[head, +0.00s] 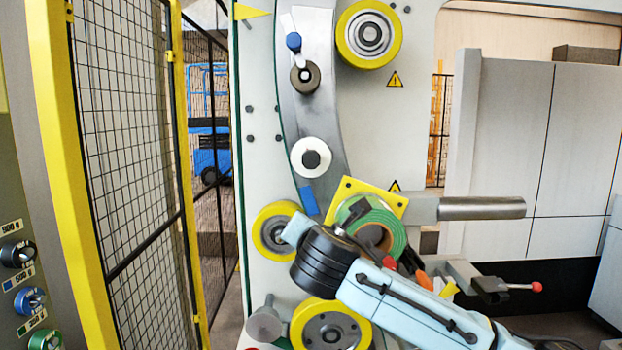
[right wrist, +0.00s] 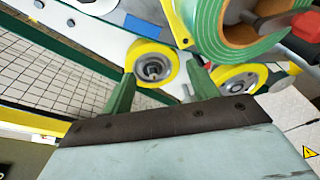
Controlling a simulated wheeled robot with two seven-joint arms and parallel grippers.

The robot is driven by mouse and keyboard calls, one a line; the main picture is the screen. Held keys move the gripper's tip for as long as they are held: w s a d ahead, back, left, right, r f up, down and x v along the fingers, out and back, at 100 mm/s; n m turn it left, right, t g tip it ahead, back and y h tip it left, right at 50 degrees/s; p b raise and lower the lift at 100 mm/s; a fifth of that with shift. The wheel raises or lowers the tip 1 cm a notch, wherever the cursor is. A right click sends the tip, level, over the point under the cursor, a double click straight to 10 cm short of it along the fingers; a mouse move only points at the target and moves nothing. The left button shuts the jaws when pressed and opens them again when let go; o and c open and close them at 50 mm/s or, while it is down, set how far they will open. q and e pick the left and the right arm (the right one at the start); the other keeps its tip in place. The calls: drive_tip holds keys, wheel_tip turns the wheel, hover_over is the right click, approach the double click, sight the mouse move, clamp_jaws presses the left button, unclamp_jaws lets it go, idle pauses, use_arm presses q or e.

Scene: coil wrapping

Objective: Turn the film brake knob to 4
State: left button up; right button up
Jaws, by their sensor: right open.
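My right arm comes in from the lower right in the head view, its black wrist joint (head: 325,258) in front of the film area. In the right wrist view my right gripper (right wrist: 162,72) shows two green fingers spread apart with nothing between them. A yellow roller (right wrist: 152,66) lies behind the gap. The green film roll (head: 357,212) sits on a yellow plate (head: 350,187) behind my wrist; it also shows at the top of the right wrist view (right wrist: 208,24). A red part (head: 390,262) is beside the roll. I cannot identify the film brake knob or read its setting. My left gripper is out of view.
A panel at the left edge carries a black knob (head: 18,254), a blue knob (head: 30,300) and a green knob (head: 46,340). A yellow-framed mesh fence (head: 120,140) stands beside it. A metal bar (head: 482,208) and a red-tipped lever (head: 510,287) are at the right.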

sight(311, 160)
wheel_tip(311, 160, up, 12)
drive_tip(key=s+n+t, duration=0.2)
drive_tip(key=n, duration=0.2)
drive_tip(key=shift+h, duration=0.4)
drive_tip(key=w+p, duration=0.1)
drive_tip(key=w, duration=0.3)
drive_tip(key=w+p, duration=0.2)
drive_tip(key=w, duration=0.3)
drive_tip(key=w+p, duration=0.1)
drive_tip(key=w, duration=0.3)
drive_tip(key=shift+w+a+f+p, duration=0.15)
drive_tip(key=shift+a+p, duration=0.2)
drive_tip(key=shift+p, duration=0.05)
drive_tip(key=c, duration=1)
